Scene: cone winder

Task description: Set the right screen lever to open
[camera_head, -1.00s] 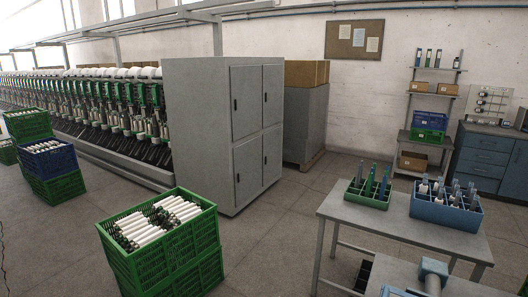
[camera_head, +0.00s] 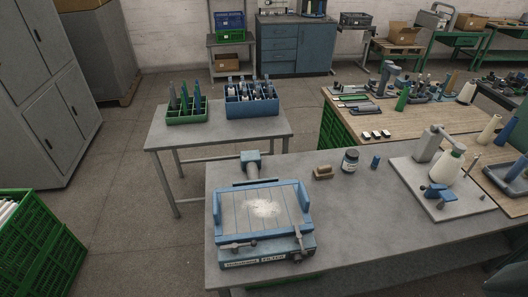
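A blue filter box (camera_head: 222,240) stands on the near grey table, with a pale slatted screen (camera_head: 284,205) on top and white fluff in its middle. A right lever (camera_head: 299,243) sits at the front right corner and runs roughly front to back in the picture. A left lever (camera_head: 240,245) lies roughly sideways along the front edge. Which lever position counts as open cannot be read here. A label plate (camera_head: 254,262) is on the front face. Neither of my grippers is in view.
The grey table (camera_head: 350,215) also carries a brown block (camera_head: 323,172), a jar (camera_head: 350,160) and a white-based device (camera_head: 440,185). A smaller table (camera_head: 220,135) with green (camera_head: 187,117) and blue (camera_head: 252,109) crates stands behind. A green crate (camera_head: 40,250) and grey cabinet (camera_head: 50,120) stand left; floor between is clear.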

